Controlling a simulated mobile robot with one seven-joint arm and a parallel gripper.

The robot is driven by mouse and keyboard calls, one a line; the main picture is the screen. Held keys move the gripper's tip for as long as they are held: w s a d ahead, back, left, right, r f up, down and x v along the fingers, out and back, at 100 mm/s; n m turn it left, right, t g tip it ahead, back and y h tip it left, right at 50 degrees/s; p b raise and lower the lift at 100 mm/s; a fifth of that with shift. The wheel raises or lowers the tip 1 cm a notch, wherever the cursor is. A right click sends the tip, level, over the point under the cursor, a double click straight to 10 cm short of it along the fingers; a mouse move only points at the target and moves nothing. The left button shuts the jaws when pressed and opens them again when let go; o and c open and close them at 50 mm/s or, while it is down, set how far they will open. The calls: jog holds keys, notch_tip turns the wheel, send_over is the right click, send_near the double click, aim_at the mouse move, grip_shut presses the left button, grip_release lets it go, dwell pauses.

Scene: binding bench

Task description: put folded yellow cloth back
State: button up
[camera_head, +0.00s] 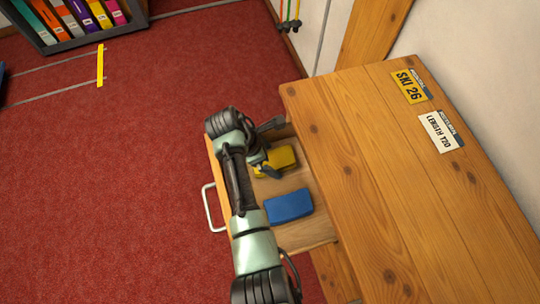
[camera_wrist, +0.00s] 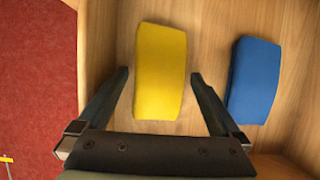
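The folded yellow cloth (camera_head: 283,158) lies in the open wooden drawer (camera_head: 312,228), toward its far end. In the wrist view the yellow cloth (camera_wrist: 161,72) lies flat on the drawer floor, between the lines of my two fingers. My gripper (camera_wrist: 160,76) is open, with one finger on each side of the cloth and gaps visible on both sides. I cannot tell how far above the drawer floor the fingertips are. In the head view my arm hides part of the drawer and the gripper (camera_head: 262,160) is partly hidden.
A folded blue cloth (camera_head: 289,206) lies beside the yellow one in the drawer, right of my right finger in the wrist view (camera_wrist: 253,80). The wooden bench top (camera_head: 375,170) overhangs the drawer and carries two labels. A shelf of coloured binders (camera_head: 75,18) stands far left.

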jog(key=shift+r, duration=0.35)
jog(key=p+v, duration=0.2)
jog(key=v, duration=1)
jog(key=w+a+r+m+t+y, duration=0.1)
jog(key=w+r+m+t+y, duration=0.1)
jog(key=w+r+m+t, duration=0.5)
jog(key=w+a+r+t+y, duration=0.15)
jog(key=w+r, duration=0.35)
jog(key=r, duration=0.6)
notch_tip(320, 180, up, 17)
jog(key=d+m+t+y, duration=0.2)
jog(key=m+t, duration=0.3)
jog(key=t, duration=0.1)
jog(key=s+d+r+m+t, duration=0.1)
jog(key=s+r+m+t, duration=0.2)
jog(key=s+r, duration=0.3)
jog(key=s+d+r+m+t, duration=0.2)
jog(key=s+r+m+t, duration=0.1)
jog(key=r, duration=0.9)
jog(key=s+d+r+m+t+h, duration=0.1)
jog(key=s+d+r+m+t, duration=0.1)
jog(key=s+r+t, duration=0.3)
jog(key=s+r+m, duration=0.1)
jog(key=s+r, duration=0.2)
jog(key=r, duration=0.1)
jog(key=shift+s+d+r+m, duration=0.2)
jog(key=shift+s+r+m, duration=0.1)
jog(key=shift+s, duration=0.1)
jog(key=shift+t, duration=0.25)
